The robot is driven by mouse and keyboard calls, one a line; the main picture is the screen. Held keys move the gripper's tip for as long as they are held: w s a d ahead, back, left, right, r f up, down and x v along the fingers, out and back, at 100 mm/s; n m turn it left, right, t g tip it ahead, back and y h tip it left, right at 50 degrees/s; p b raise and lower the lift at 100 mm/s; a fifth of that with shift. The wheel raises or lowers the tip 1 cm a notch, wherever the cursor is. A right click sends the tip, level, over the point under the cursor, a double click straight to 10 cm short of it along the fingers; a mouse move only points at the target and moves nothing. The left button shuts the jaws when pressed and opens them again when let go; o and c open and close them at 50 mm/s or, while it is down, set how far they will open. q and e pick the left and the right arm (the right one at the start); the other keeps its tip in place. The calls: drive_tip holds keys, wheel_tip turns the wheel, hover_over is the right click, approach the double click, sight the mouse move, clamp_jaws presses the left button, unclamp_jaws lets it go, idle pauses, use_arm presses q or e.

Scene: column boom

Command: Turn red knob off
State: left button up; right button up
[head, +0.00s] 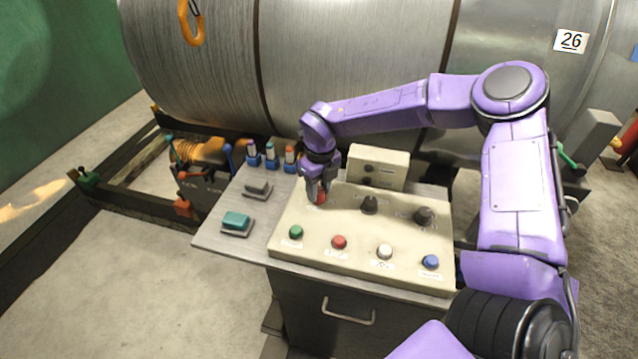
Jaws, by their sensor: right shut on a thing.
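The red knob (321,198) is at the upper left of the beige control panel (327,222), left of two dark knobs. Only a small part of it shows between my fingers. My right gripper (319,196) comes down on it from above and is shut on it. The knob's pointer and angle are hidden by the fingers, so I cannot tell its setting. My left gripper is not in the head view.
Two dark knobs (370,204) and (424,215) stand right of the red one. Green (296,232), red (339,242), white (385,251) and blue (431,262) buttons line the front. A beige box (378,166) stands behind. Rocker switches (237,221) sit left.

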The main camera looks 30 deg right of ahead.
drive_tip(key=n+p, duration=0.2)
drive_tip(key=n, duration=0.2)
drive_tip(key=shift+n, duration=0.3)
drive_tip(key=shift+f+n+p, duration=0.2)
drive_tip(key=shift+n+p, duration=0.65)
drive_tip(key=shift+n, duration=1.15)
drive_tip(key=o, duration=0.9)
drive_tip(key=shift+a, duration=0.1)
drive_tip(key=shift+o, duration=0.8)
drive_tip(key=shift+w, duration=0.1)
wheel_tip(320, 180, up, 10)
drive_tip(key=b, duration=0.2)
drive_tip(key=shift+w+r, duration=0.2)
drive_tip(key=shift+r, duration=0.05)
